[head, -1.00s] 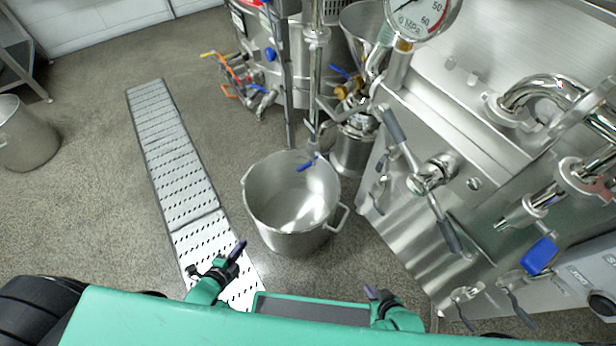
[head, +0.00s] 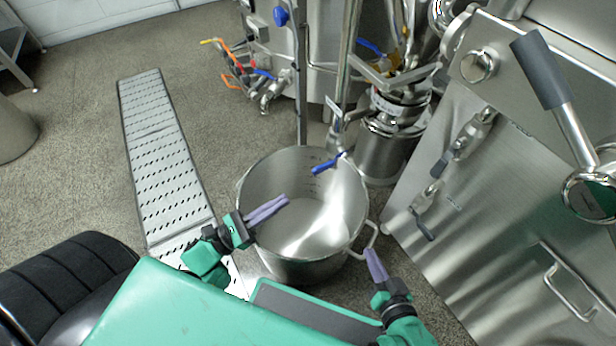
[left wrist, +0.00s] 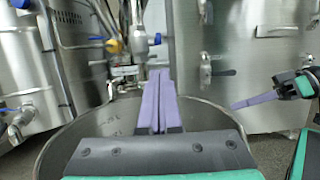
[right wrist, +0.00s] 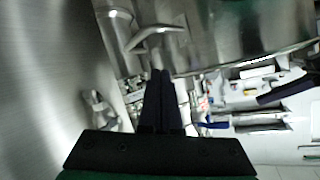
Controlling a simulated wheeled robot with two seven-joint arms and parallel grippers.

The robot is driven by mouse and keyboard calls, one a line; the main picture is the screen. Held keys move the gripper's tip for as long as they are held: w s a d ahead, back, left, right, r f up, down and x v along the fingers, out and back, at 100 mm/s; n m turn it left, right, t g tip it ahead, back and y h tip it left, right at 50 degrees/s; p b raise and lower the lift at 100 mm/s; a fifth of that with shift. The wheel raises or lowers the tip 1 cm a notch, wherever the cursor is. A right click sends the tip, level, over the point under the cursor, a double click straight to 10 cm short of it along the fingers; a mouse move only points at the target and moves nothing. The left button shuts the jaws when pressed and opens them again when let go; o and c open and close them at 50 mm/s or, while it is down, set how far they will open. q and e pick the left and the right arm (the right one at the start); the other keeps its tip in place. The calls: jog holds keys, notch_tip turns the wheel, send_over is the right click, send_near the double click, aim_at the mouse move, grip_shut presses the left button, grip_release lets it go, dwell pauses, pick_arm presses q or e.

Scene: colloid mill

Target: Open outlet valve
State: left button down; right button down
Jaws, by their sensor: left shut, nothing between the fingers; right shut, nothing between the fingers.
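A small valve with a blue lever (head: 328,164) sits at the lower end of a vertical steel pipe, over the back rim of a steel pot (head: 262,262). It seems to be the outlet valve. In the left wrist view a valve body (left wrist: 140,42) stands beyond my fingertips. My left gripper (head: 286,201) is shut and empty, over the pot's left side, below and left of the lever and apart from it. My right gripper (head: 370,252) is shut and empty by the pot's right handle. The purple fingers also show in the right wrist view (right wrist: 270,97).
A steel machine cabinet (head: 490,215) with a grey-gripped lever (head: 540,70) stands close on the right. A tank (head: 270,60) with small coloured valves stands behind. A perforated floor drain (head: 165,160) runs along the left. Open floor lies left of it.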

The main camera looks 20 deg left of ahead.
aim_at(323, 168)
pick_arm(q)
jog(key=x, duration=1)
jog(key=shift+b, duration=0.35)
jog(key=shift+a, duration=0.1)
jog(key=shift+s+r+g+y+p, duration=0.1)
jog(key=shift+r+g+y+p, duration=0.25)
jog(key=shift+p, duration=0.8)
jog(key=shift+a, duration=0.1)
